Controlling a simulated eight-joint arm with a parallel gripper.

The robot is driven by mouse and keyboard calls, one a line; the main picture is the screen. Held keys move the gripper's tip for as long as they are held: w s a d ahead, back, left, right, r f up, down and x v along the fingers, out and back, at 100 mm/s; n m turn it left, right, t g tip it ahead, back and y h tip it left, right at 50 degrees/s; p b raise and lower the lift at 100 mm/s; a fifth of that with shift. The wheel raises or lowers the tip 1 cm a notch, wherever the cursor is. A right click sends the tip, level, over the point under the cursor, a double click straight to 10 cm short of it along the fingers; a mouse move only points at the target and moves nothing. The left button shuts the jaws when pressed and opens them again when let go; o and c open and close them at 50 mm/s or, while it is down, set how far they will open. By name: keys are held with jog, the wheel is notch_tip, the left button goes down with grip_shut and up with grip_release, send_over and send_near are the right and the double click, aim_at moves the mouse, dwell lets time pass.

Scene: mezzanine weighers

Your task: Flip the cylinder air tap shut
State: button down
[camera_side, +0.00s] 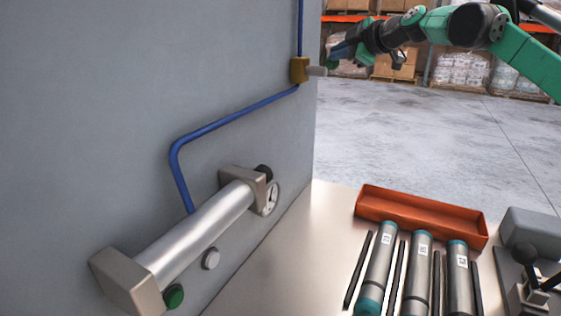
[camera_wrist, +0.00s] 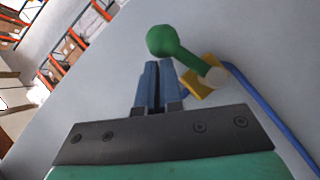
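The air tap has a brass-yellow body (camera_side: 299,70) on a blue pipe on the grey panel, with a pale stem (camera_side: 317,71) sticking out. In the wrist view the tap body (camera_wrist: 200,91) shows, with a green ball-ended lever (camera_wrist: 175,45) pointing up and left from the pale hub. My gripper (camera_wrist: 158,66) has its blue fingers together, with nothing seen between them; the tips lie by the green knob, and contact cannot be told. In the side view my gripper (camera_side: 340,52) is right of the tap. The silver cylinder (camera_side: 205,232) is mounted lower on the panel.
A blue pipe (camera_side: 225,119) runs from tap to cylinder. A gauge (camera_side: 271,198) and green button (camera_side: 173,296) sit near the cylinder's ends. On the bench are an orange tray (camera_side: 420,216), several metal tubes and a lever device (camera_side: 528,290). Room right of the panel is open.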

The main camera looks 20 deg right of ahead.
jog(key=shift+w+d+f, duration=0.25)
jog(key=shift+d+f, duration=0.05)
jog(key=shift+f, duration=0.05)
dwell(0.6)
